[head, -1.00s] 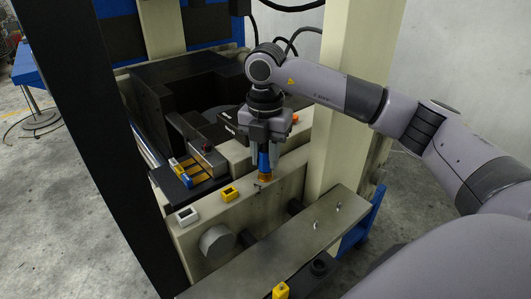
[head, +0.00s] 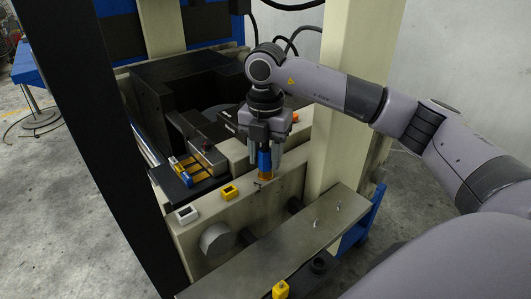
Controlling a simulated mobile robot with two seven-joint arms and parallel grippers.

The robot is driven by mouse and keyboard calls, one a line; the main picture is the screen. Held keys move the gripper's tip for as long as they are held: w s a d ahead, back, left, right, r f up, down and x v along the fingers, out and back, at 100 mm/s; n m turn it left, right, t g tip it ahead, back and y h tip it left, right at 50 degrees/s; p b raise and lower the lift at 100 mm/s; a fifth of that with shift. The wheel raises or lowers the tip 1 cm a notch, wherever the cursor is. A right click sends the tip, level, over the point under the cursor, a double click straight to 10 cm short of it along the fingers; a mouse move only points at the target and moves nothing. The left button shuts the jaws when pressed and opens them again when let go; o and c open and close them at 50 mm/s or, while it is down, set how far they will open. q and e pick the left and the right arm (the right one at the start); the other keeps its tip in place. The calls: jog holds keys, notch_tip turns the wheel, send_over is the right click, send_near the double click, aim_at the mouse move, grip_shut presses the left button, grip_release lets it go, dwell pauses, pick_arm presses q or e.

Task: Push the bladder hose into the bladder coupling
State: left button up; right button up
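My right gripper (head: 264,160) points straight down over the front beam of the press. Its two fingers flank a short blue piece, which I take to be the bladder hose (head: 264,159), and appear to touch it on both sides. The hose stands upright. Its lower end meets a small amber fitting on top of the beam, which I take to be the bladder coupling (head: 265,176). How deep the hose sits in it cannot be seen. The upper part of the hose is hidden by the gripper. My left gripper is out of view.
A yellow block (head: 229,191) and a white block (head: 187,215) sit on the beam to the left. Pale press columns (head: 345,110) and a black post (head: 95,140) stand on either side. A metal shelf (head: 285,245) lies in front, with a yellow part (head: 280,289) below.

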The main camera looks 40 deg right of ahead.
jog(key=shift+o, duration=0.6)
notch_tip(320, 180, up, 7)
jog(key=shift+r+b, duration=0.1)
jog(key=shift+b, duration=0.2)
